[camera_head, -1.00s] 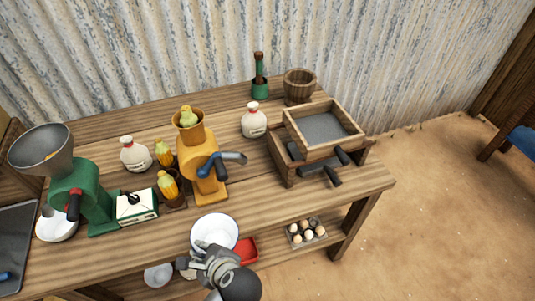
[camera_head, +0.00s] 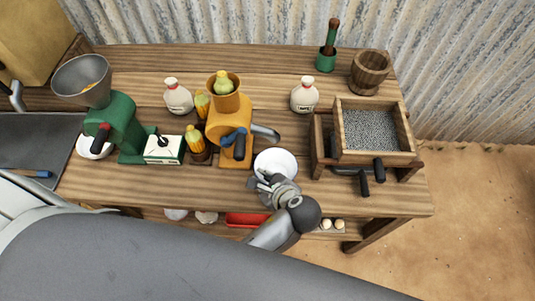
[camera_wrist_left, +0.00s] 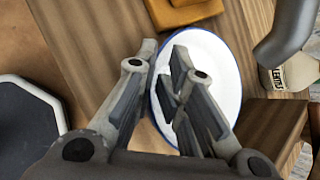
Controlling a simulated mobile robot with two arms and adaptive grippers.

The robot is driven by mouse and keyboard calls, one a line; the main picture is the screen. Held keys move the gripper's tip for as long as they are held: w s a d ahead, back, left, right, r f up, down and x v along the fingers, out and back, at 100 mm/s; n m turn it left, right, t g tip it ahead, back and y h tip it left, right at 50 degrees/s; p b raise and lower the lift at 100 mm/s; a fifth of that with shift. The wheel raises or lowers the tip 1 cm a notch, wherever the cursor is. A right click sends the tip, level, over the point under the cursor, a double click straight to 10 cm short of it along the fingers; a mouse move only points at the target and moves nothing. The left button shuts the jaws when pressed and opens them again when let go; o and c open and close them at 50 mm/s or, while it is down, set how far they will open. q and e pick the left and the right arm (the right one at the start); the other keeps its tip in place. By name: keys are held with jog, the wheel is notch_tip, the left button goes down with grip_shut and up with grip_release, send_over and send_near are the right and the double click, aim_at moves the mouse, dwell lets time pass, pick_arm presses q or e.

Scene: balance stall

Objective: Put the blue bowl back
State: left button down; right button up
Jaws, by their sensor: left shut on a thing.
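The blue-rimmed bowl (camera_head: 276,158), white inside, is at the front of the wooden table, just right of the orange grinder's base. My left gripper (camera_head: 264,182) is shut on the near left side of its rim. In the left wrist view the bowl (camera_wrist_left: 214,58) shows its thin blue rim, and the left gripper (camera_wrist_left: 163,52) has one finger outside and one inside the rim. I cannot tell whether the bowl touches the tabletop. My right gripper is not in view.
The orange grinder (camera_head: 233,146) stands left of the bowl, and the sieve box (camera_head: 374,132) with dark handles stands right. A green grinder (camera_head: 124,122) has a white bowl (camera_head: 92,147) beside it. A red tray (camera_head: 247,219) and eggs (camera_head: 333,224) are on the lower shelf.

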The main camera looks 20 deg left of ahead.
aim_at(266, 159)
pick_arm(q)
jog(key=w, duration=0.3)
jog(key=shift+a, duration=0.4)
jog(key=shift+w, duration=0.3)
jog(key=shift+w+a+p, duration=0.15)
jog(key=shift+w+p, duration=0.15)
jog(key=shift+w, duration=0.05)
jog(key=w, duration=0.1)
jog(key=w+a, duration=0.1)
jog(key=shift+w+r+p, duration=0.15)
jog(key=shift+w+p, duration=0.15)
jog(key=shift+w, duration=0.1)
jog(key=shift+w+f, duration=0.1)
jog(key=shift+f, duration=0.85)
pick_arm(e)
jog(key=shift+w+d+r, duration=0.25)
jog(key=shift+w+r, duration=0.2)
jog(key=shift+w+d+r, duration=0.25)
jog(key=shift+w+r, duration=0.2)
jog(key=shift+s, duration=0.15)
